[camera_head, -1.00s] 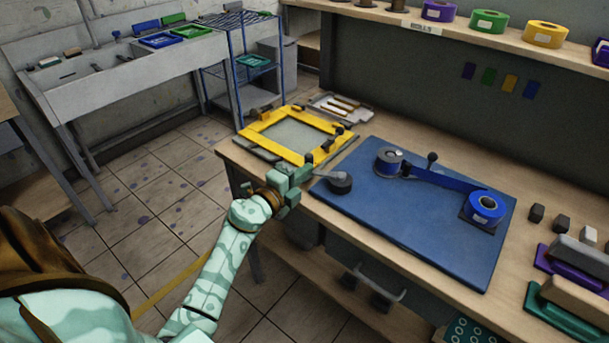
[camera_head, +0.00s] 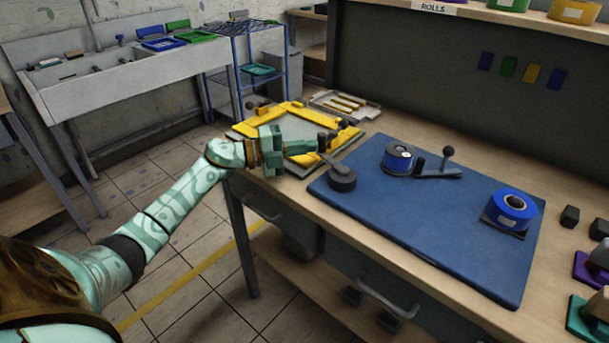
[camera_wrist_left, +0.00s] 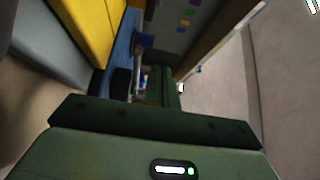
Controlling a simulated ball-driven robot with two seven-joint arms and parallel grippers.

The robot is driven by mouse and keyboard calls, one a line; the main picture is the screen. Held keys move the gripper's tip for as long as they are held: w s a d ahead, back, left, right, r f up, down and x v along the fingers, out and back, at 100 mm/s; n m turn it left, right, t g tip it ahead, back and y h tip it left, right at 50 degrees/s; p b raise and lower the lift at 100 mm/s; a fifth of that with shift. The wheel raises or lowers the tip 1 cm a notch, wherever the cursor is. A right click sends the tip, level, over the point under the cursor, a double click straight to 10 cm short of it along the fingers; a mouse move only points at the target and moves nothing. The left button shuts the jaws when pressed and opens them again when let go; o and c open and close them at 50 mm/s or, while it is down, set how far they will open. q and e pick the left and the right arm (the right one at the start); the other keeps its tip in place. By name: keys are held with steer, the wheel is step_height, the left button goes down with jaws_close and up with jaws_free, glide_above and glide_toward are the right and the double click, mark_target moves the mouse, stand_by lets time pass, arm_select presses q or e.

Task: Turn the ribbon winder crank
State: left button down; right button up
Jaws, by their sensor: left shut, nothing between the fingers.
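A dark round crank base (camera_head: 342,180) sits at the left corner of the blue board (camera_head: 420,245). Its grey crank arm (camera_head: 335,163) points away to the upper left, with a dark knob (camera_head: 324,141) at its end. My left gripper (camera_head: 308,146) is shut and empty, just left of the knob; I cannot tell whether they touch. My gripper's dark green fingers (camera_wrist_left: 155,115) fill the wrist view's middle. My right gripper is not in view.
A yellow frame (camera_head: 310,151) lies directly behind my left gripper. A dark bar with an upright knob (camera_head: 447,152) stands beside the spool. Small dark blocks (camera_head: 569,216) are at the right. The board's front half is clear.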

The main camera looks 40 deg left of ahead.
arm_select(q)
steer(key=shift+w, duration=0.7)
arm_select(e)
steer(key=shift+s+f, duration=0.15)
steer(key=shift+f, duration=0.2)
